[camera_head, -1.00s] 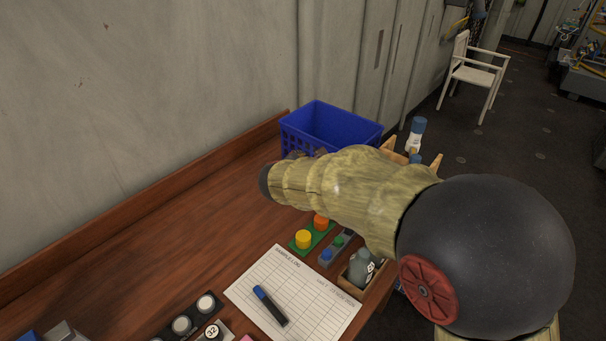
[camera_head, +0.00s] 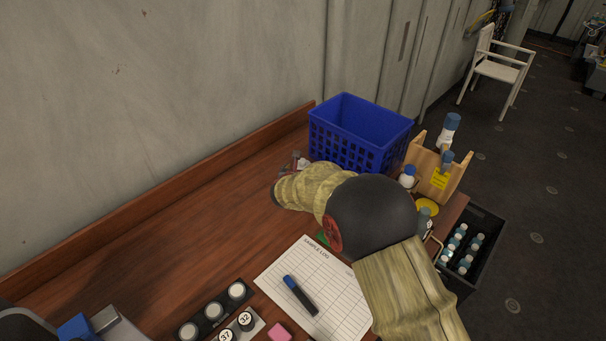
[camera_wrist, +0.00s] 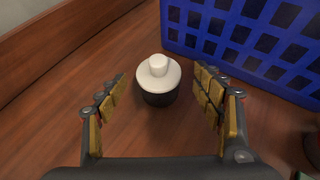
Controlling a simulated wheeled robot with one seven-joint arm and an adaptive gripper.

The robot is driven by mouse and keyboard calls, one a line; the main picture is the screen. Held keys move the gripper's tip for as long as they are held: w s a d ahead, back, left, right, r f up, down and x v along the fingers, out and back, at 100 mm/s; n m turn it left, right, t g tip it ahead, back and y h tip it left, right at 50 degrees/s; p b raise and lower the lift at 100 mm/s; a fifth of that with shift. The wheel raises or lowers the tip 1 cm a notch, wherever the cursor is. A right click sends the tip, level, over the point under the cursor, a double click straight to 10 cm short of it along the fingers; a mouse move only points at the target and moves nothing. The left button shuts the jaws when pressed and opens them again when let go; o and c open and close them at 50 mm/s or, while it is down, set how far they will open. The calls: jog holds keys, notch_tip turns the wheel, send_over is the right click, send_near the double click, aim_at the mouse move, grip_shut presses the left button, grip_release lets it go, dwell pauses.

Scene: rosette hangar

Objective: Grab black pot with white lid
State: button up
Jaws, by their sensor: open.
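In the wrist view, a small round black pot with a white knobbed lid (camera_wrist: 158,78) stands upright on the brown wooden table, near the blue crate. My gripper (camera_wrist: 160,72) is open, with one finger on either side of the pot. Gaps show between the pot and both fingers, and nothing is held. In the head view, my gripper's fingers (camera_head: 291,163) show partly beyond my arm, at the crate's left front. A small whitish patch beside them is too small to name surely.
The blue crate (camera_head: 360,135) stands close behind the pot. A wooden holder (camera_head: 432,168) with bottles is to its right. A sample log sheet (camera_head: 315,290) with a marker and a black rack (camera_head: 213,311) of white-topped pots lie in front.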

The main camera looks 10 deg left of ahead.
aim_at(302, 160)
jog(key=shift+b+x, duration=0.35)
jog(key=shift+x, duration=1.35)
jog(key=shift+a, duration=0.15)
jog(key=shift+c, duration=0.9)
jog(key=c, duration=1.1)
jog(key=shift+r, duration=0.1)
jog(key=shift+r+p, duration=0.35)
jog(key=shift+r, duration=0.1)
notch_tip(302, 160, up, 2)
jog(key=shift+r+p, duration=0.15)
jog(key=shift+p, duration=0.55)
jog(key=s+d+r+p, duration=0.3)
jog(key=s+d+r, duration=0.6)
jog(key=s, duration=0.1)
jog(key=shift+s+r, duration=0.4)
